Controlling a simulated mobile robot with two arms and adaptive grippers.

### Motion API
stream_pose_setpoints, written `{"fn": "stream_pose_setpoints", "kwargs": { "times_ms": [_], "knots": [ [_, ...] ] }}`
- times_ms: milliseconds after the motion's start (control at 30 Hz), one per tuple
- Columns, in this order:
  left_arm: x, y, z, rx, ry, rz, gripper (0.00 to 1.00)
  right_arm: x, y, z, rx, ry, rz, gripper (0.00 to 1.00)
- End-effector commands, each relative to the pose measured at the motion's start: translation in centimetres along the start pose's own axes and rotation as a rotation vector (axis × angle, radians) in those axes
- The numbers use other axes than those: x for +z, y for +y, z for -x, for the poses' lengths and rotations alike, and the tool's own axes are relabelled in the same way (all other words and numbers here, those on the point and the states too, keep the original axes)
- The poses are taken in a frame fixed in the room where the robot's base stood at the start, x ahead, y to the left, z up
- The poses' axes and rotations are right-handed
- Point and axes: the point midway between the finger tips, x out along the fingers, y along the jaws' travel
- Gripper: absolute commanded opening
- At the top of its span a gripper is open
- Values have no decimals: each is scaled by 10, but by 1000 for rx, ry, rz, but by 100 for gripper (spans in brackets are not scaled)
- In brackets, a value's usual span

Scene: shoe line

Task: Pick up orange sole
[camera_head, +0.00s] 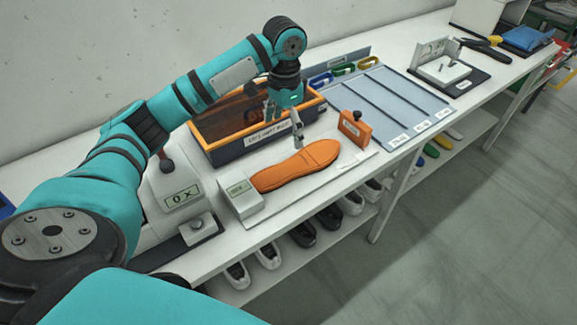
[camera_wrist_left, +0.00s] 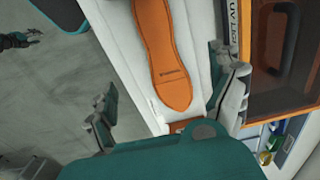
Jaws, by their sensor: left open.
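The orange sole (camera_head: 296,165) lies flat on a white board on the bench. In the left wrist view the sole (camera_wrist_left: 166,50) runs down the middle between the fingers, its near end toward the palm. My left gripper (camera_head: 283,127) is open and empty, above the far side of the sole and close to the orange-rimmed box. Its two spread fingers also show in the left wrist view (camera_wrist_left: 165,100). What looks like my right gripper (camera_wrist_left: 18,40) is small and dark at the left edge of the wrist view, too small to read.
The orange-rimmed box (camera_head: 268,141) with a tinted lid stands right behind the board. A small display unit (camera_head: 241,197) sits at the sole's left end, and an orange block with a knob (camera_head: 355,130) stands beyond its right end. A grey-blue divided tray (camera_head: 385,105) lies farther right.

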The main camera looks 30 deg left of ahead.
Motion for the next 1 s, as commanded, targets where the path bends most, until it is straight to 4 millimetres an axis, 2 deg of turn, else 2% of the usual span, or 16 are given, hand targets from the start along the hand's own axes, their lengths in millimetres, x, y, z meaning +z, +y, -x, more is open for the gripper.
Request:
{"fn": "stream_pose_setpoints", "kwargs": {
  "times_ms": [100, 233, 400, 633, 900, 1000],
  "knots": [
    [1, 0, -27, 1, -5, 1, 92, 24, -4, 7, -5, -38, 0, 47],
    [1, 0, -55, 1, -4, 2, 92, 35, -6, 12, -8, -55, 1, 47],
    [0, 0, -82, 1, -2, 1, 92, 26, -5, 15, -7, -41, 2, 47],
    [0, 0, -97, 0, 0, 1, 92, -1, -4, 18, -5, 0, 1, 47],
    [1, 0, -135, 0, -1, 0, 92, 6, -7, 29, -9, -13, 1, 47],
    [2, 0, -142, -1, 0, -1, 92, 13, -8, 30, -10, -23, 1, 47]
  ]
}}
